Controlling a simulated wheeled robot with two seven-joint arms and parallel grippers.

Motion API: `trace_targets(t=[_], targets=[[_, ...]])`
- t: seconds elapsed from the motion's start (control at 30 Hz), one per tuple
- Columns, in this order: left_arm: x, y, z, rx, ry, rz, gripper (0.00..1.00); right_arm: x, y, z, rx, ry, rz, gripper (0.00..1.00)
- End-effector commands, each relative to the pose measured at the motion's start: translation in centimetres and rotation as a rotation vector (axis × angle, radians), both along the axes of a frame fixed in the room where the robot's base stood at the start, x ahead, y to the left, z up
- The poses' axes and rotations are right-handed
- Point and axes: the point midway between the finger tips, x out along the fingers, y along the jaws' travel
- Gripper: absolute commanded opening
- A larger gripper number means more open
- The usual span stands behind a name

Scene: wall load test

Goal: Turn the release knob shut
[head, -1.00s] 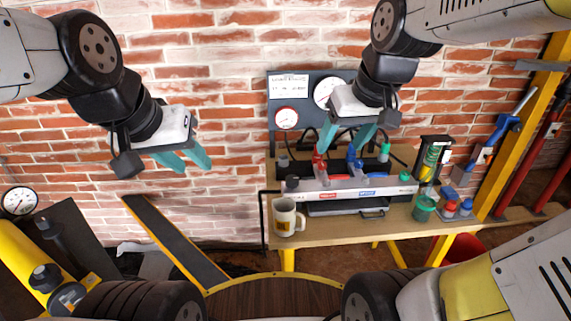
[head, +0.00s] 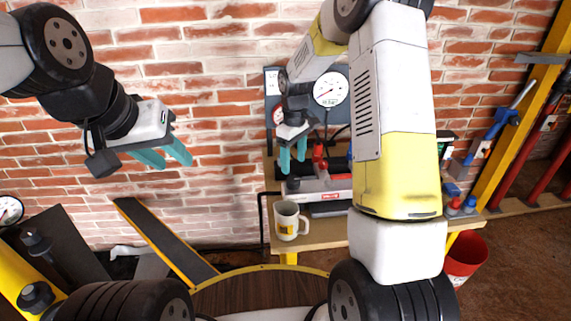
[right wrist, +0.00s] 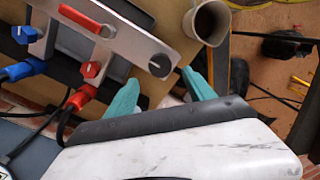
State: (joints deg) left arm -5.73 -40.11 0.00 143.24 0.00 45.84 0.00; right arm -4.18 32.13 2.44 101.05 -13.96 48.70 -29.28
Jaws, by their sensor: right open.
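A dark round knob (head: 293,183) with a pale line on its face sits at the left end of the grey manifold bar (head: 325,183) on the bench; I take it as the release knob. In the right wrist view the knob (right wrist: 160,66) lies between the fingertips, slightly beyond them. My right gripper (head: 293,166) is open just above the knob; its teal fingers also show in the right wrist view (right wrist: 162,78). I cannot tell whether they touch it. My left gripper (head: 174,162) is open and empty, in front of the brick wall.
A white mug (head: 287,220) stands close to the manifold's left end. A gauge (head: 330,89) is on the panel. A red bucket (head: 465,255) stands right.

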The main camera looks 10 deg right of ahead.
Motion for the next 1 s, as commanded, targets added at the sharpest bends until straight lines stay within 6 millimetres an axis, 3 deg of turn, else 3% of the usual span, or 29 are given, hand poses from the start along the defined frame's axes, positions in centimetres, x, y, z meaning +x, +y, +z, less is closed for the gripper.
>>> trace_targets(t=[0.2,0.4,0.77,1.0], targets=[[0.0,0.0,0.0,0.0,0.0,0.0,0.36,-0.1,0.0,-3.6,-0.001,0.004,-0.001,0.63],[0.0,0.0,0.0,0.0,0.0,0.0,0.36,-0.1,0.0,-6.0,0.0,0.001,-0.003,0.63],[0.0,0.0,0.0,0.0,0.0,0.0,0.36,-0.1,0.0,-6.7,0.0,0.0,-0.003,0.63],[0.0,0.0,0.0,0.0,0.0,0.0,0.36,-0.1,0.0,-6.7,0.001,-0.001,-0.003,0.18]])
